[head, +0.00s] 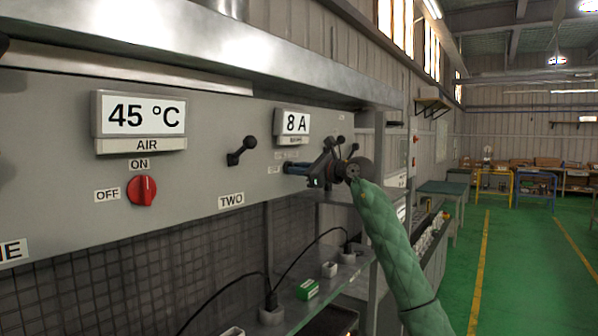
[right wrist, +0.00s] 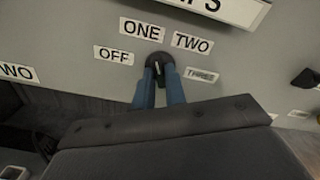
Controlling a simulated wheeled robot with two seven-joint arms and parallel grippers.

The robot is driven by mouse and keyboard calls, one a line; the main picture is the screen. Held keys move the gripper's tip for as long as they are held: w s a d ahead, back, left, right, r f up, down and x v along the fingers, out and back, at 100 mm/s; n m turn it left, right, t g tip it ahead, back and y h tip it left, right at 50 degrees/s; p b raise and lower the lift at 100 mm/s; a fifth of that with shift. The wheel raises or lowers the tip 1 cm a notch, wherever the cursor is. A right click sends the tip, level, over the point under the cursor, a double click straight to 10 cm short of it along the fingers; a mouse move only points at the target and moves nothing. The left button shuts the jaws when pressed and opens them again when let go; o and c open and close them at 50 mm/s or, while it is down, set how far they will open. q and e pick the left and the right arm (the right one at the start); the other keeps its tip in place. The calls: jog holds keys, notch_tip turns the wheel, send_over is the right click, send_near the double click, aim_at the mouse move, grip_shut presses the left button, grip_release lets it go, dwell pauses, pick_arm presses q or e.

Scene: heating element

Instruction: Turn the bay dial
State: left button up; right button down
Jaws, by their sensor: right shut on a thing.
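The bay dial (right wrist: 158,62) is a small black knob on the grey panel, ringed by labels OFF, ONE, TWO and THREE in the right wrist view. A pale mark shows on the knob, roughly upright; I cannot tell exactly which label it points at. My right gripper (right wrist: 159,80) has its two blue fingers shut on the knob, one on each side. In the head view my right gripper (head: 287,168) reaches the panel below the 8 A display (head: 293,123), and the dial is hidden there. My left gripper is not in view.
A black lever (head: 242,150) sticks out left of my gripper, and more black levers (head: 340,144) stand close by on its right. A red ON/OFF knob (head: 142,190) sits below the 45 °C display (head: 139,116). A shelf (head: 290,318) with cables runs below.

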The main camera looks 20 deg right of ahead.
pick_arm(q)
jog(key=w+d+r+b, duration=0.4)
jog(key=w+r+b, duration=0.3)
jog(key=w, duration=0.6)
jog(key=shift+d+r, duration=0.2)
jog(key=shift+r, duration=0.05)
pick_arm(e)
jog(key=shift+d+r+m, duration=0.1)
jog(key=shift+m, duration=2.75)
jog(key=shift+d+r+m, duration=0.1)
jog(key=shift+m, duration=2.75)
jog(key=c, duration=1.6)
grip_release()
jog(key=shift+o, duration=0.8)
jog(key=shift+f, duration=0.15)
